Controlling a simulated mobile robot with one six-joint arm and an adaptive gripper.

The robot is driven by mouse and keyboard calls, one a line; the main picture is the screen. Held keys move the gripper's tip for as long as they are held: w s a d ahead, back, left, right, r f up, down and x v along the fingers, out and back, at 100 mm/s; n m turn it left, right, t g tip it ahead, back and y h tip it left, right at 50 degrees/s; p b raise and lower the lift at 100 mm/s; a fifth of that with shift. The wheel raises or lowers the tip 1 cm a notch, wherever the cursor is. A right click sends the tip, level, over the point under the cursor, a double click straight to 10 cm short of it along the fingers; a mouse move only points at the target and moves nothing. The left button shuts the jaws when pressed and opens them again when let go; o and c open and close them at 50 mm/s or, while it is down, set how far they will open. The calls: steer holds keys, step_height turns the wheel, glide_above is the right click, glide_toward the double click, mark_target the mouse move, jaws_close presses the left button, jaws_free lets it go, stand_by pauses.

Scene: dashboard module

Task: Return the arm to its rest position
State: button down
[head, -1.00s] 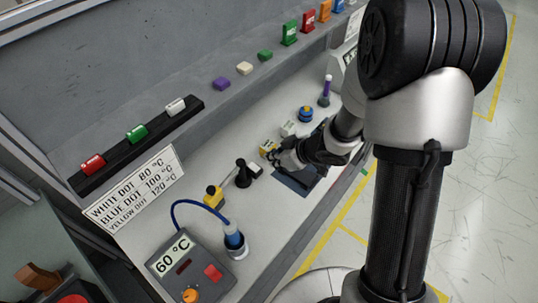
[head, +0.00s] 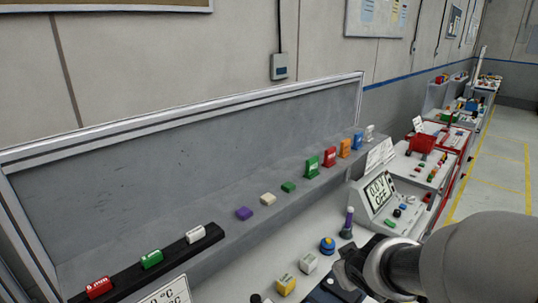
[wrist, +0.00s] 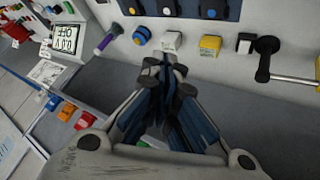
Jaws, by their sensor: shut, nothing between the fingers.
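My gripper (head: 352,268) is at the lower right of the head view, above the worktop near a white block (head: 308,263) and a yellow block (head: 285,285). In the wrist view my gripper (wrist: 164,66) shows its dark, blue-sided fingers converging, shut and empty. The white block (wrist: 172,42) and yellow block (wrist: 209,46) lie beyond the fingertips there, apart from them. My grey arm link fills the lower right corner of the head view and hides part of the worktop.
Several coloured blocks line the grey shelf (head: 215,215). A lever (wrist: 268,48) rises in the wrist view.

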steer(key=s+d+r+m+g+h+b, duration=0.1)
steer(key=s+r+m+g+b, duration=0.3)
steer(key=s, duration=0.8)
steer(key=s+a+y+p, duration=0.1)
steer(key=s+a, duration=0.4)
steer(key=s, duration=0.6)
steer(key=shift+s+r+m+t+y, duration=0.2)
steer(key=shift+m+t+y, duration=0.1)
steer(key=shift+t+y, duration=0.15)
